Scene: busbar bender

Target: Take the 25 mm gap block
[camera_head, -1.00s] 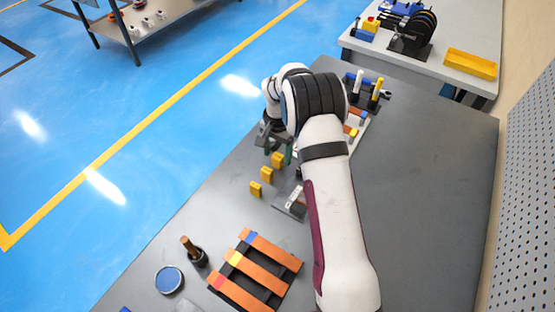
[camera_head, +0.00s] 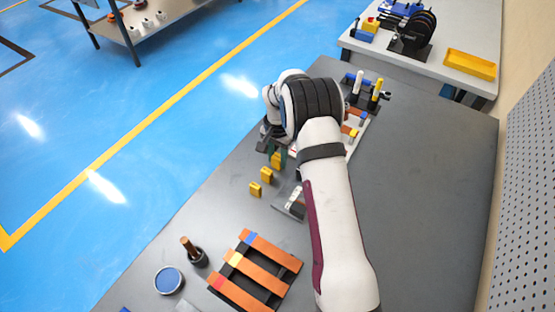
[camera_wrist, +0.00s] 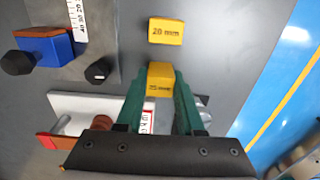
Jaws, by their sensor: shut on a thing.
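In the wrist view, my gripper (camera_wrist: 160,90) has its green fingers shut on the yellow 25 mm gap block (camera_wrist: 160,86), whose "25 mm" label faces the camera. The 20 mm block (camera_wrist: 166,31) lies apart, just beyond it on the dark bench. In the head view, my gripper (camera_head: 272,152) is at the far end of the row of yellow blocks, partly hidden by my arm. The held block (camera_head: 277,160) shows beside the fingers. I cannot tell whether it is clear of the bench.
Two other yellow blocks (camera_head: 255,189) stand in the row. The bender with its scale (camera_wrist: 81,20) and blue-orange part (camera_wrist: 45,46) is close on the left.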

